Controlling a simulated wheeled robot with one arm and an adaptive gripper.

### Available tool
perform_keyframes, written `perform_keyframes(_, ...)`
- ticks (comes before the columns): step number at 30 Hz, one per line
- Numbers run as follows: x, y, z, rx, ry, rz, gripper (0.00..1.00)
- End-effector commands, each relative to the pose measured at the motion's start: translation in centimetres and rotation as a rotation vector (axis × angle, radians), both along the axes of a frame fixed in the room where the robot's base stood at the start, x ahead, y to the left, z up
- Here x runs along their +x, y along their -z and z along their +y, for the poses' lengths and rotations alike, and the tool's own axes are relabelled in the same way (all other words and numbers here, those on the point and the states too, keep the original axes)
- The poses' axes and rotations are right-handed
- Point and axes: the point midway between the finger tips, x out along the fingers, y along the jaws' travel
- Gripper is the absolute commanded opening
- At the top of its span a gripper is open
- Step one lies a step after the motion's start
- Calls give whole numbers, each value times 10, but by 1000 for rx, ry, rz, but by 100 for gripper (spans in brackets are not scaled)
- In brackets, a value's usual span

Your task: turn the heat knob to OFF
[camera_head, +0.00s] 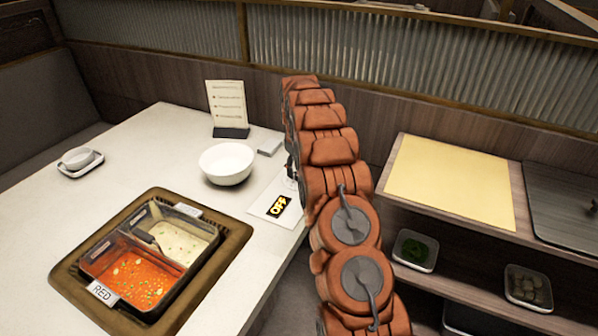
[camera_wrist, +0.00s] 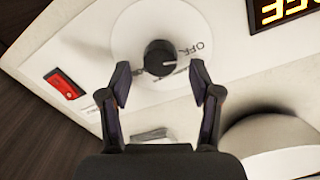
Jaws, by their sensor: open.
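The heat knob (camera_wrist: 160,58) is a round black knob with a pale pointer line, on a white dial plate in the wrist view. The word OFF (camera_wrist: 190,50) is printed on the plate right of the knob. The pointer line points to the right, roughly below that word. My gripper (camera_wrist: 160,85) is open, with its two dark fingers to the left and right, just below the knob in the picture; I cannot tell whether they touch it. In the head view my arm hides the knob. A black display (camera_head: 278,206) shows OFF in yellow on the white control panel (camera_head: 262,204).
A red switch (camera_wrist: 65,84) is left of the knob. A white bowl (camera_head: 226,163) stands near the panel, and a menu stand (camera_head: 229,108) behind it. A pot (camera_head: 118,303) with red and pale broths sits in the table. A shelf (camera_head: 512,235) with dishes is at right.

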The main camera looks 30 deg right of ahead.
Motion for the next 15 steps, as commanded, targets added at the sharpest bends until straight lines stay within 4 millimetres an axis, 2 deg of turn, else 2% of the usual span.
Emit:
perform_keyframes(9,1,-62,3,-1,0,-3,63)
perform_keyframes(15,0,-89,5,0,-1,0,63)
